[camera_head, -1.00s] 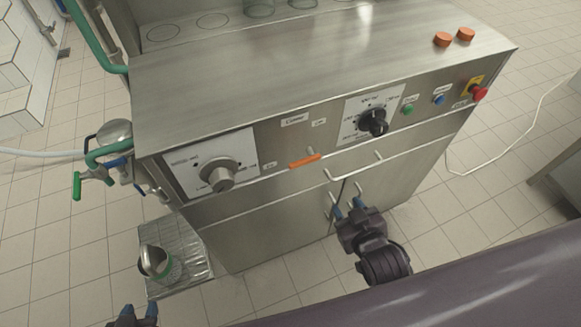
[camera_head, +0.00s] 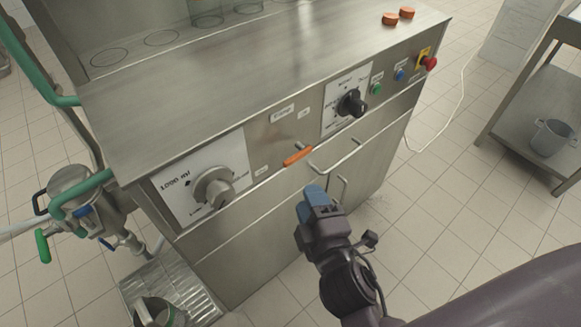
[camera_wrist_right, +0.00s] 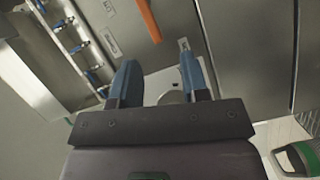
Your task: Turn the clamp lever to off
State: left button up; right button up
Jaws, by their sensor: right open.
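The clamp lever, with an orange grip (camera_head: 297,157), is on the front panel of the steel machine, between the large dial and the black knob. Its grip slants slightly up to the right. In the right wrist view the orange grip (camera_wrist_right: 148,20) is at the top, beyond the fingertips. My right gripper (camera_head: 314,192) is in front of the machine, just below and right of the lever in the head view. Its blue fingers (camera_wrist_right: 160,78) are apart with nothing held, and not touching the lever. My left gripper is out of view.
The large dial (camera_head: 213,188) is left of the lever, the black knob (camera_head: 352,103) right. A bar handle (camera_head: 335,160) protrudes near my right gripper. An emergency stop (camera_head: 429,62) is at the panel's right end. A metal pot (camera_head: 551,138) stands on a side shelf.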

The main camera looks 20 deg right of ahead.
aim_at(294, 162)
jog(key=shift+w+d+r+n, duration=0.15)
jog(key=shift+w+n, duration=0.35)
jog(key=shift+w, duration=1.25)
jog(key=shift+w+r+n, duration=0.1)
jog(key=shift+w+n, duration=0.4)
jog(key=shift+w, duration=1.25)
jog(key=shift+w+d+r+n, duration=0.15)
jog(key=shift+w+n, duration=0.35)
jog(key=shift+w, duration=1.25)
jog(key=shift+a, duration=0.1)
grip_shut()
